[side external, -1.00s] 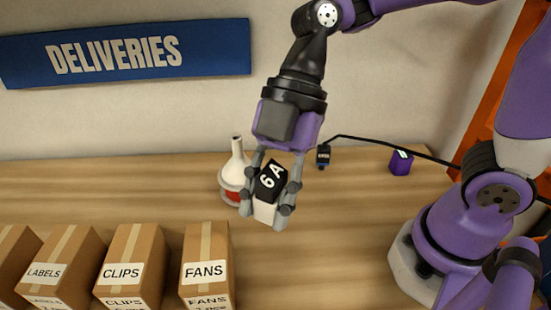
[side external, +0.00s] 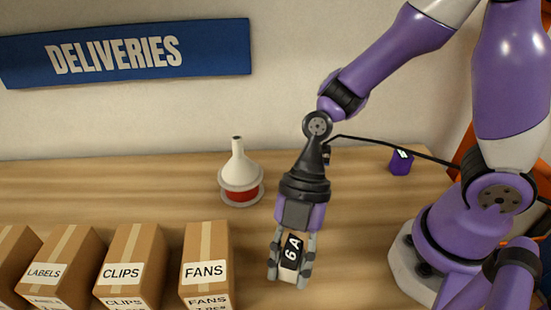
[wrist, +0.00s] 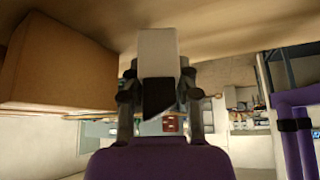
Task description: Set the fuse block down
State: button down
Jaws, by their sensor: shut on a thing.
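The fuse block (side external: 291,250), black and white with "6A" on it, is between the two fingers of my gripper (side external: 289,270). My gripper is shut on it and points down over the front part of the wooden table, right of the FANS box. In the wrist view the block (wrist: 157,55) sits between the fingers, its pale part toward the wood. I cannot tell whether its lower end touches the tabletop.
Cardboard boxes, including CLIPS (side external: 127,268) and FANS (side external: 207,265), stand at the front left. A white funnel-shaped thing with a red band (side external: 240,178) stands behind. A small purple block (side external: 401,162) lies back right. The tabletop (side external: 360,235) around my gripper is clear.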

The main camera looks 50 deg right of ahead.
aim_at(289, 275)
jog(key=shift+f, duration=1.4)
jog(key=shift+f, duration=0.15)
jog(key=c, duration=0.6)
grip_release()
jog(key=w+d+r+m+t+h, duration=0.1)
jog(key=d+r+m+t+h, duration=0.1)
jog(key=d+r+m, duration=0.3)
jog(key=w+d+r+m+t+h, duration=0.1)
jog(key=d+r+m+t+h, duration=0.1)
jog(key=d+r+m, duration=0.4)
jog(key=w+d+r+m+t+h, duration=0.1)
jog(key=d+r+m+t, duration=0.3)
jog(key=m, duration=0.7)
jog(key=shift+w+d+r+m+h, duration=0.1)
jog(key=shift+d+r+m+h, duration=0.1)
jog(key=shift+d+r, duration=0.35)
jog(key=shift+w+d+r+m+h, duration=0.1)
jog(key=shift+d+r+h, duration=0.2)
jog(key=shift+d, duration=0.45)
